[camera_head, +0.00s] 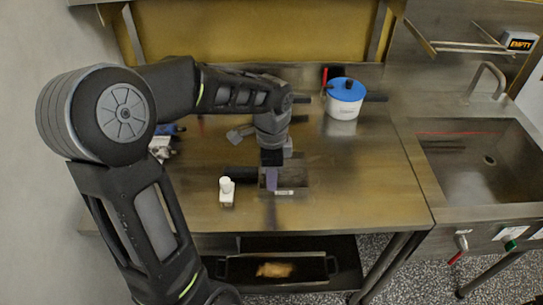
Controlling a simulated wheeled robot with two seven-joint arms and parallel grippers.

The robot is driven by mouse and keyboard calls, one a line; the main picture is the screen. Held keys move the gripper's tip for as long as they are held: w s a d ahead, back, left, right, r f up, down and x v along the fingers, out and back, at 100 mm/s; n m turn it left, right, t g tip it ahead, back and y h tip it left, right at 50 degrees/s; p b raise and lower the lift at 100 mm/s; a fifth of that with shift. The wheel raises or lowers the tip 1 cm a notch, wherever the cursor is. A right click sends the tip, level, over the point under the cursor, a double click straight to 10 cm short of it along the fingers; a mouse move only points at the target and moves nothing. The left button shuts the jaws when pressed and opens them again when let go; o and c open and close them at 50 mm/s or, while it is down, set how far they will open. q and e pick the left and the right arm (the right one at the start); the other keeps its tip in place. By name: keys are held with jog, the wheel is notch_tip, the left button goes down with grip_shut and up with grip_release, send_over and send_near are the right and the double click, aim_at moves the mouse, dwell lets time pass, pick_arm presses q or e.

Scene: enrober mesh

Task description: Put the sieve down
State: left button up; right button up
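A flat, dark rectangular piece, which looks like the sieve (297,174), is at the middle of the steel table. A black handle (242,174) sticks out to its left, and a small white label shows at its front edge. My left gripper (271,180) points down right at this piece, with a purplish finger over its left part. The gripper and wrist hide part of the piece. I cannot tell whether the fingers are closed on it, or whether it touches the table. My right gripper is not in view.
A small white bottle (226,192) stands front left of the sieve. A white pot with a blue lid (345,98) stands at the back right. A sink (475,165) is at the right. A dark tray (320,268) is on the lower shelf. The table's right front (370,195) is clear.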

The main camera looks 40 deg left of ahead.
pick_arm(q)
notch_tip(320, 180, up, 9)
jog(key=shift+f, duration=0.2)
dwell(0.5)
